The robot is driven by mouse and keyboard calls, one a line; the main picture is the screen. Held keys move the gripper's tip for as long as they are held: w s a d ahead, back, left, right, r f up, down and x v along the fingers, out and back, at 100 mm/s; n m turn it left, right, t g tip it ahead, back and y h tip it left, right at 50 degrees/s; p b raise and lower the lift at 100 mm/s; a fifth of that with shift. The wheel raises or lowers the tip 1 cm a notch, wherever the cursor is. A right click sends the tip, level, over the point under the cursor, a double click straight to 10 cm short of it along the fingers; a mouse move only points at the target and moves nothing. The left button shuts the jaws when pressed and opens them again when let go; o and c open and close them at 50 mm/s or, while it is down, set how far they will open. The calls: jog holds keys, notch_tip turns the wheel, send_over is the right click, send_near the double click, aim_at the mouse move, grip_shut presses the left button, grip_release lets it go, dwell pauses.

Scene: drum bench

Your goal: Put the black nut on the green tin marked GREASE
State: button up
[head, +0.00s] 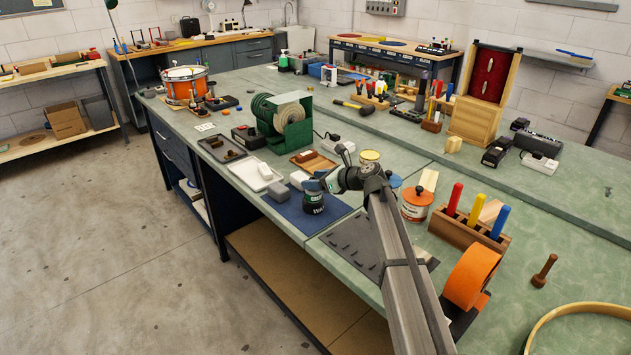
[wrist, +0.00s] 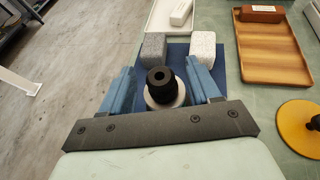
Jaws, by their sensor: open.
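My gripper (wrist: 163,84) is open, with its two blue fingers on either side of a black piece with a central hole, apparently the black nut (wrist: 160,74). The nut stands over a pale round top (wrist: 164,94), and its contact with that top is hard to make out. In the head view my gripper (head: 315,187) is low over a small dark tin (head: 314,205) with a green patch and pale lettering too small to read surely. The tin stands on a blue mat (head: 283,208). Whether the fingers touch the nut cannot be told.
Two grey blocks (wrist: 153,46) (wrist: 203,46) stand just beyond the gripper. A white tray (head: 242,168) and a wooden tray (wrist: 258,78) lie farther on. A yellow disc (wrist: 302,122) is at the right. An orange-and-white tin (head: 416,208) stands beside my arm.

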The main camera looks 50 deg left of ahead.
jog(key=v, duration=1.1)
jog(key=shift+d+r, duration=0.2)
jog(key=shift+d, duration=0.15)
